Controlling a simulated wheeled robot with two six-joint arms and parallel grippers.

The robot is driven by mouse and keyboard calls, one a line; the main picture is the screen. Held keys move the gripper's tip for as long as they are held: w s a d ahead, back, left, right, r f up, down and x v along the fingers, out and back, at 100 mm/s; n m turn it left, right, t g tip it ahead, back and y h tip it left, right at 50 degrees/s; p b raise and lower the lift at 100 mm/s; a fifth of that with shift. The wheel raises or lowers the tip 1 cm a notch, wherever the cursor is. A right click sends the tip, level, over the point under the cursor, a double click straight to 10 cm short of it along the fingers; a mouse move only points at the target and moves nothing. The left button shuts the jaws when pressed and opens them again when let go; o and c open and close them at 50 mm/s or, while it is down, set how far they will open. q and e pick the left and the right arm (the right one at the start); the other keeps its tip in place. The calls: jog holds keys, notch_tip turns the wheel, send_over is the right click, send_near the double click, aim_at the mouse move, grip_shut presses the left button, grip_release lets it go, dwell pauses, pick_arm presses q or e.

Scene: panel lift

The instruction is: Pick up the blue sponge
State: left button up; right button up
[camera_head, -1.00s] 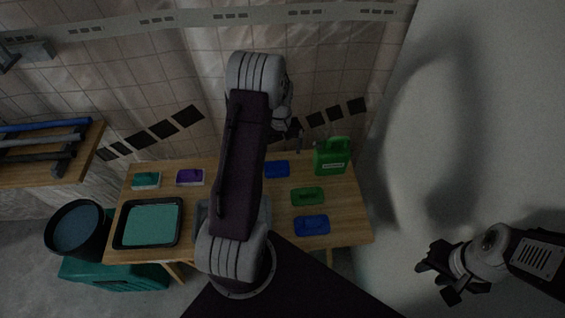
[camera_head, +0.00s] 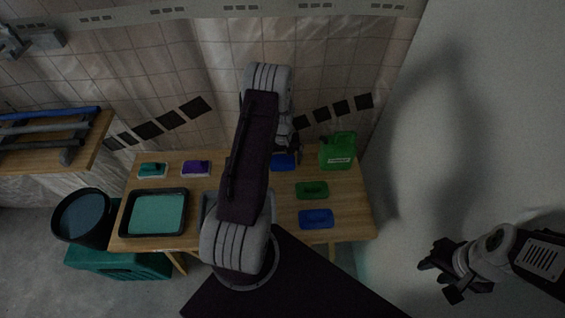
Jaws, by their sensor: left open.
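Two blue block-like items lie on the wooden table. A far blue item (camera_head: 282,163) is partly hidden by my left arm and gripper. A near blue item (camera_head: 316,218) lies close to the front right of the table. I cannot tell from this view which is the sponge. My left gripper (camera_head: 296,157) is open, small and dark, just at the right end of the far blue item; I cannot tell whether it touches it. My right gripper (camera_head: 437,275) is open and empty, off the table at the lower right.
A green item (camera_head: 312,190) lies between the blue ones, and a green jug (camera_head: 338,151) stands at the back right. A black tray (camera_head: 122,218), a teal item (camera_head: 152,170) and a purple item (camera_head: 196,168) are at left. A dark bucket (camera_head: 82,216) stands beside the table.

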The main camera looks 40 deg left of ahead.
aim_at(283, 159)
pick_arm(q)
jog(key=shift+f, duration=0.2)
jog(key=c, duration=1.2)
jog(key=shift+o, duration=0.2)
notch_tip(283, 159, up, 5)
jog(key=shift+f, duration=0.2)
jog(key=s+d+r, duration=0.4)
jog(key=d+r, duration=0.2)
jog(key=d, duration=0.4)
jog(key=shift+s+d+r, duration=0.2)
jog(key=shift+d+r, duration=0.05)
jog(key=shift+d, duration=0.15)
